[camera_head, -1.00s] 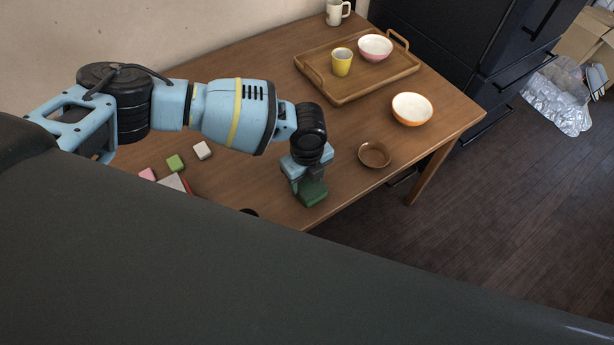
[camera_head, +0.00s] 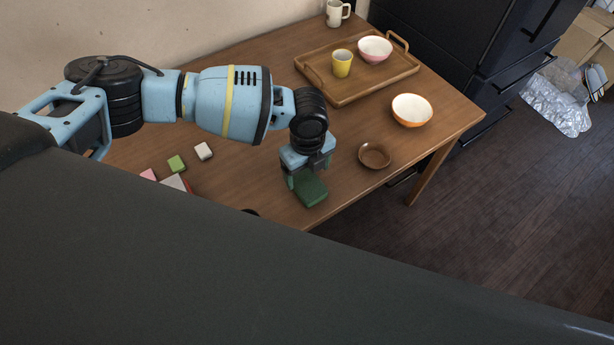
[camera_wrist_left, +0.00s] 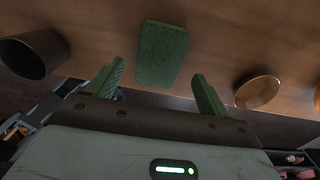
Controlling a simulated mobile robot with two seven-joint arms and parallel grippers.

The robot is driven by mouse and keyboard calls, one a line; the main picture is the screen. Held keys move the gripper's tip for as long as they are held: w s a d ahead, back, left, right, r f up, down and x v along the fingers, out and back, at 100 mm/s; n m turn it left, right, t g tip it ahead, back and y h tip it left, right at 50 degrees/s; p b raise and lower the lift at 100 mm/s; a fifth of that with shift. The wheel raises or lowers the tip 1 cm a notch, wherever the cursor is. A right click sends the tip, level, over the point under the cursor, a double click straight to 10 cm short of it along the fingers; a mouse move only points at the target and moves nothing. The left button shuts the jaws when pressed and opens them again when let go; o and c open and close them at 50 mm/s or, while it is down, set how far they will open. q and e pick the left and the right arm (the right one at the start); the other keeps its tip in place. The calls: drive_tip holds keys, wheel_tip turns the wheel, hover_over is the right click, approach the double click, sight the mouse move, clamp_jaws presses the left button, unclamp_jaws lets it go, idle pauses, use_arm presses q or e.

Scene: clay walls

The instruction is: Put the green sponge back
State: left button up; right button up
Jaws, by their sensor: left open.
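The green sponge (camera_head: 311,191) lies on the wooden table near its front edge. In the left wrist view the sponge (camera_wrist_left: 162,53) lies flat on the table, ahead of the fingertips and between their lines. My left gripper (camera_head: 306,176) is open just above and behind the sponge in the head view. In the left wrist view the two green fingers (camera_wrist_left: 158,82) are spread wide with nothing between them, and the sponge looks free of both. My right gripper is not in view.
A brown dish (camera_head: 374,155) sits right of the sponge, and an orange bowl (camera_head: 411,110) beyond it. A wooden tray (camera_head: 345,92) holds a yellow cup (camera_head: 342,63) and a pink bowl (camera_head: 375,48). A dark cup (camera_wrist_left: 36,54) stands left in the wrist view. Small blocks (camera_head: 177,163) lie left.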

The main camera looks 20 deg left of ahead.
sight(307, 183)
use_arm(q)
wheel_tip(307, 183, up, 8)
idle(0.8)
